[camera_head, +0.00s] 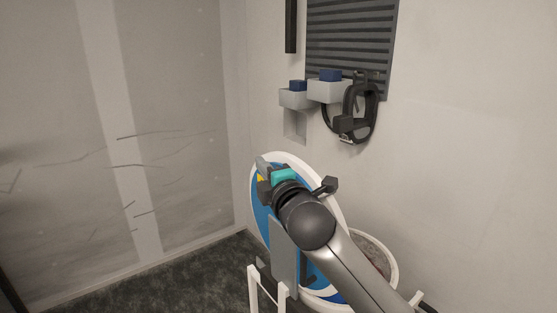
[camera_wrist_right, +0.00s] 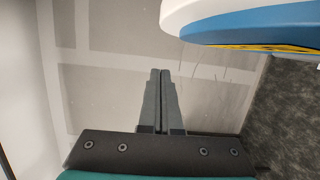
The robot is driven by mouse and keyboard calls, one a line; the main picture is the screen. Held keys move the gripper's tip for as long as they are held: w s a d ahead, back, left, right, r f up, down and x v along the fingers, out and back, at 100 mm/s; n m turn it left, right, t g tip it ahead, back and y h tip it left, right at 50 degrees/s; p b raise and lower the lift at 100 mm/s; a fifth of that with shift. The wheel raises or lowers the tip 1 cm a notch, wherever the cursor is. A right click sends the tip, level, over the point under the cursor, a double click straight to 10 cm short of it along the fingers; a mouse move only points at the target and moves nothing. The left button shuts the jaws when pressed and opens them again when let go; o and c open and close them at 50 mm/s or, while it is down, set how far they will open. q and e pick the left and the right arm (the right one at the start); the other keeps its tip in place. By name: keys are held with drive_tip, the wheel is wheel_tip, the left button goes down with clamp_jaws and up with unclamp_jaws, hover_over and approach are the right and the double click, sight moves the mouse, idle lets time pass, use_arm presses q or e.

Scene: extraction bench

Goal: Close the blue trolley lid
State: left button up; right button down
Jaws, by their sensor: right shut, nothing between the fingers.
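The blue trolley lid (camera_head: 263,217) has a white rim and stands raised, steeply tilted, at the back of the trolley. My right arm hides much of it. The trolley's round white-rimmed opening (camera_head: 392,266) shows partly behind my right arm, with greyish contents inside. My right gripper (camera_head: 262,163) is shut and empty in front of the lid's upper left part. In the right wrist view its closed fingers (camera_wrist_right: 160,73) point at the grey wall, and the lid's edge (camera_wrist_right: 235,24) lies to their upper right, apart from them in the picture. My left gripper is not in view.
A dark slatted panel (camera_head: 350,38) hangs on the wall above the trolley. Grey wall holders with blue tops (camera_head: 298,97) and a black clamp-like tool (camera_head: 370,115) hang below it. White trolley frame bars (camera_head: 253,290) stand in front. The dark floor at left (camera_head: 170,278) is clear.

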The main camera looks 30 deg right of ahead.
sight(279, 162)
drive_tip(key=shift+w+d+p, duration=0.1)
drive_tip(key=shift+d+p, duration=0.25)
drive_tip(key=shift+d, duration=1.65)
